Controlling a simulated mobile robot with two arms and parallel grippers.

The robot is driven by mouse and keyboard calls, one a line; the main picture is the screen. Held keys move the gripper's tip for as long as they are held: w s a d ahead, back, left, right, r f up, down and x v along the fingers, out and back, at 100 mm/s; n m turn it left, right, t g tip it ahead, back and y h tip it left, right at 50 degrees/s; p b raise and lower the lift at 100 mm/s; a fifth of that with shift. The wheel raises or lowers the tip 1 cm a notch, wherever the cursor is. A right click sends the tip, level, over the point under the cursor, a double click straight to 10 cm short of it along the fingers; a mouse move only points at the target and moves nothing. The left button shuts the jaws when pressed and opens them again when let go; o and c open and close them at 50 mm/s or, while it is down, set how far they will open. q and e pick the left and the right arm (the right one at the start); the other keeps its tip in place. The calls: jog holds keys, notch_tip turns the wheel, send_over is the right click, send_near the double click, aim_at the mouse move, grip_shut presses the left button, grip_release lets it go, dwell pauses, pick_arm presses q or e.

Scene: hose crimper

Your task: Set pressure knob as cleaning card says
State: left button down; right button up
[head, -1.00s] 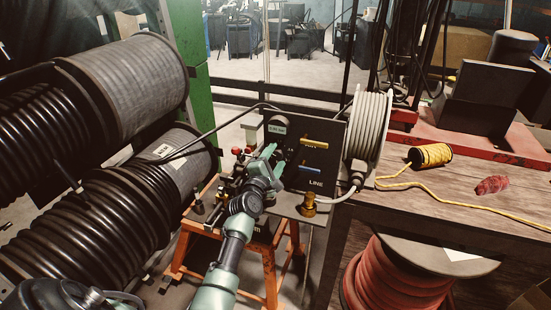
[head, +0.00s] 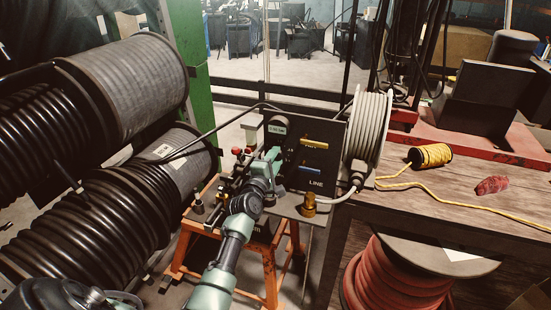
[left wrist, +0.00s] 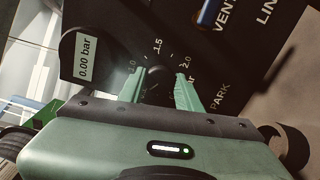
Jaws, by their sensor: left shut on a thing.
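The dark control panel (head: 322,150) stands on an orange stand, with a yellow lever, a blue lever and the word LINE on its face. My left gripper (head: 275,156) is at the panel's left part and hides the pressure knob in the head view. In the left wrist view the fingers of my left gripper (left wrist: 159,88) are shut on the dark knob (left wrist: 157,78), inside a printed scale with 1.0, 1.5 and 2.0. The knob's pointer cannot be made out. A round gauge (left wrist: 88,56) beside it reads 0.00 bar. I cannot identify a cleaning card. My right gripper is not in view.
Large black hose drums (head: 95,215) fill the left.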

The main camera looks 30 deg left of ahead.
pick_arm(q)
jog(key=m, duration=0.4)
jog(key=shift+m, duration=0.3)
jog(key=m+p, duration=0.1)
jog(key=m, duration=0.4)
jog(key=shift+f, duration=0.1)
jog(key=m, duration=0.5)
jog(key=shift+p, duration=0.35)
jog(key=m, duration=0.4)
jog(key=shift+f+m, duration=0.1)
jog(key=shift+m, duration=0.2)
jog(key=m, duration=0.4)
jog(key=m+b, duration=0.1)
jog(key=m, duration=0.4)
jog(key=m+b, duration=0.1)
jog(key=m, duration=0.3)
jog(key=shift+m, duration=0.3)
jog(key=m, duration=0.4)
jog(key=shift+m, duration=0.3)
